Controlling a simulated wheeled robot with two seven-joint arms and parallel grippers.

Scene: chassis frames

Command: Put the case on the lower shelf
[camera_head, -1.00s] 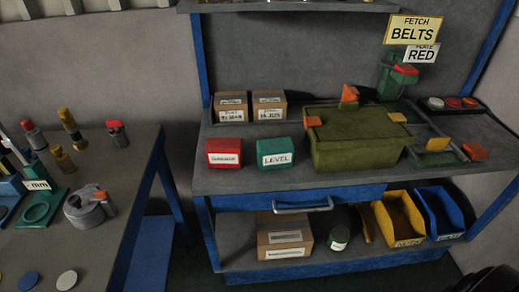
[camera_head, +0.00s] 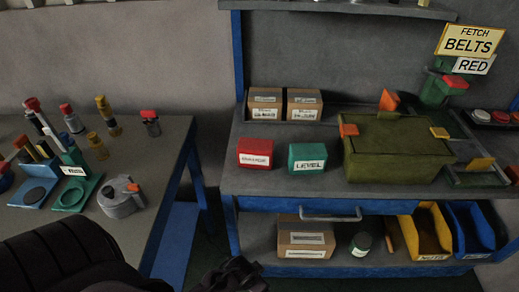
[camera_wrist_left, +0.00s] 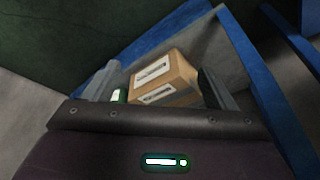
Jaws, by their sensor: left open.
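A red case (camera_head: 255,153) and a green case labelled LEVEL (camera_head: 307,158) stand side by side on the bench's upper surface; I cannot tell which one is meant. The lower shelf (camera_head: 275,266) below holds a cardboard box (camera_head: 305,238). My left gripper (camera_head: 235,276) is dark and only partly seen at the bottom edge, in front of the lower shelf. In the left wrist view its two fingers (camera_wrist_left: 158,70) are apart and empty, with the cardboard box (camera_wrist_left: 165,78) beyond them. My right gripper is not in view.
A green can (camera_head: 361,244), a yellow bin (camera_head: 427,232) and a blue bin (camera_head: 469,229) also occupy the lower shelf. A large olive case (camera_head: 395,150) stands on the bench. A side table (camera_head: 150,170) with several tools is at left. A drawer handle (camera_head: 330,217) juts out above the lower shelf.

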